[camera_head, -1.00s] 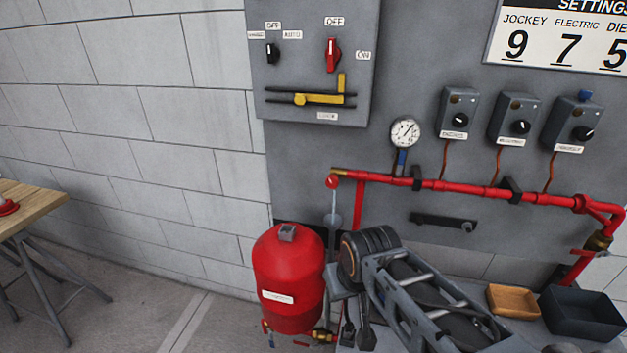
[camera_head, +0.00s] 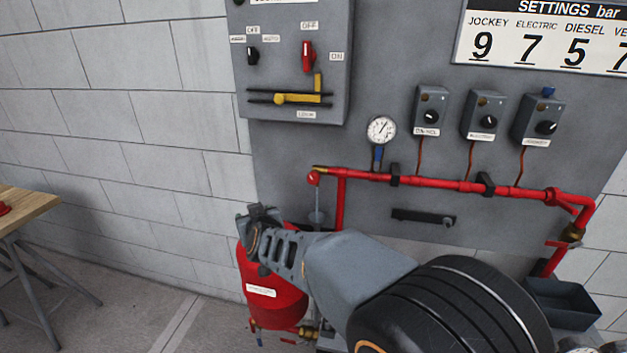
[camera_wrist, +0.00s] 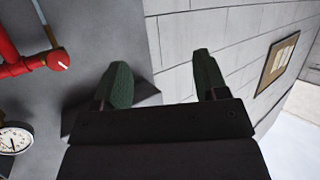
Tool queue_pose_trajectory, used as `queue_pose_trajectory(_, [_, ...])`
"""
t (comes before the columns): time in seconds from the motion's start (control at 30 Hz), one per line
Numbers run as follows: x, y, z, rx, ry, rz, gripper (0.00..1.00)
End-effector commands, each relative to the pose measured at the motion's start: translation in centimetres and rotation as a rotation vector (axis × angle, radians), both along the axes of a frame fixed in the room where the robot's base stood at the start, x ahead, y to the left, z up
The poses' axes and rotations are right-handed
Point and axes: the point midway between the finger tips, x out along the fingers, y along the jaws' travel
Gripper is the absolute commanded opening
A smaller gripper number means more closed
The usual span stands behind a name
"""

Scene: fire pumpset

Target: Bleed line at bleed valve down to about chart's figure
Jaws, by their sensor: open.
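A red knob with a white mark (camera_head: 313,178) sits at the left end of the red pipe (camera_head: 440,184); it also shows in the wrist view (camera_wrist: 58,60). I cannot read a label naming it the bleed valve. The round white gauge (camera_head: 381,130) stands on the pipe, its needle too small to read surely; it is partly in the wrist view (camera_wrist: 15,138). The settings chart (camera_head: 545,38) reads jockey 9, electric 7, diesel 5; its last column is cut off. My gripper (camera_wrist: 162,70) is open and empty, left of and below the knob in the head view (camera_head: 256,212).
A red tank (camera_head: 268,285) stands behind and below my gripper, partly hidden by my arm. A grey switch panel (camera_head: 295,75) and several control boxes (camera_head: 430,110) are on the wall. A dark bin (camera_head: 565,305) is at lower right, a wooden table (camera_head: 25,208) at left.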

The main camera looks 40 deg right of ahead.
Motion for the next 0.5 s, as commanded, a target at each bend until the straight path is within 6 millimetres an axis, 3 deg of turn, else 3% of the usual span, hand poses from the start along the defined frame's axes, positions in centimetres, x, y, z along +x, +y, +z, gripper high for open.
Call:
queue_pose_trajectory(0.1, [1.3,-3.6,0.0,-0.103,-0.094,-0.167,0.67])
queue_pose_trajectory(0.2, [1.3,-6.4,0.1,-0.196,-0.141,-0.308,0.67])
queue_pose_trajectory(0.33, [0.7,-9.1,0.0,-0.302,-0.163,-0.460,0.67])
queue_pose_trajectory(0.5, [-0.3,-11.1,-0.1,-0.393,-0.162,-0.587,0.67])
